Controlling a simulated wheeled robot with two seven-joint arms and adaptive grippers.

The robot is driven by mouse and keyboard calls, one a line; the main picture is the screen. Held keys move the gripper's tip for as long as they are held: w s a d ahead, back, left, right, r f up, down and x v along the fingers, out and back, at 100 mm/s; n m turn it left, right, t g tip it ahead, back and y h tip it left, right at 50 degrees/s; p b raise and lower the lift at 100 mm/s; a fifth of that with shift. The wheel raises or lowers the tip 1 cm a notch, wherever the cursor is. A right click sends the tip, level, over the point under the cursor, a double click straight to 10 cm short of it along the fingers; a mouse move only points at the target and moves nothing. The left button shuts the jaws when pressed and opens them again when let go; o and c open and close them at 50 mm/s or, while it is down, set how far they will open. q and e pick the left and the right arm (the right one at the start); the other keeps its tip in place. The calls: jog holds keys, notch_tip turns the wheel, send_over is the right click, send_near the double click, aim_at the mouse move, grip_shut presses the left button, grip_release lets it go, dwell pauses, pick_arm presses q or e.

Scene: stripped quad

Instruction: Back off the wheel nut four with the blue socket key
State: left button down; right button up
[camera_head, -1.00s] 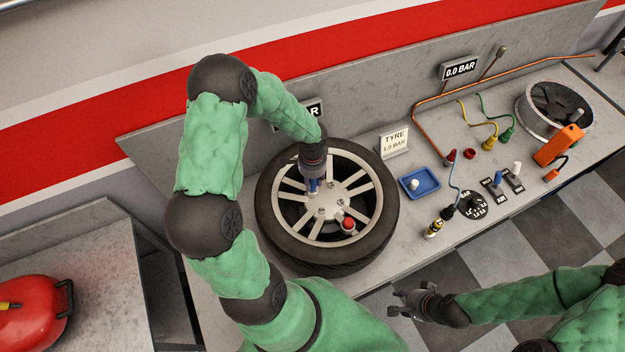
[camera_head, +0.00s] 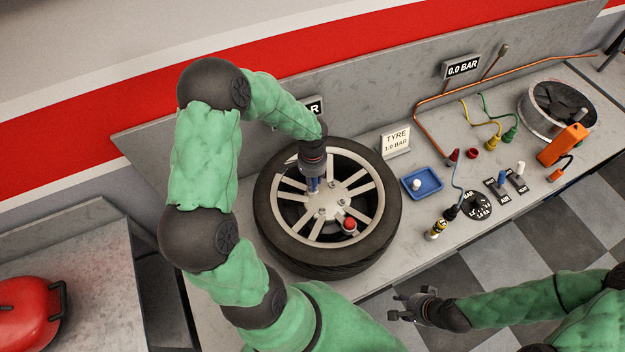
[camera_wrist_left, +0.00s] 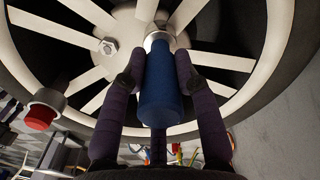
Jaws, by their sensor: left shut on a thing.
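The wheel (camera_head: 290,248), a black tyre with a pale spoked rim, lies flat on the bench. My left gripper (camera_head: 313,178) points down over the rim's upper left hub area and is shut on the blue socket key (camera_head: 313,188). My right gripper (camera_head: 405,306) is open and empty in front of the bench.
A red-capped piece (camera_head: 349,224) sits on the rim's lower right. A blue tray (camera_head: 422,183) with a white piece, a tyre sign (camera_head: 396,141), a gauge dial (camera_head: 477,205), switches and hoses are to the right. An orange tool (camera_head: 562,144) is near the far-right drum.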

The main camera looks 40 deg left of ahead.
pick_arm(q)
jog(key=shift+n+b, duration=0.5)
jog(key=shift+n, duration=0.2)
jog(key=shift+f+n+b, duration=0.1)
jog(key=shift+n+b, duration=0.9)
jog(key=shift+n, duration=0.1)
jog(key=shift+r, duration=0.3)
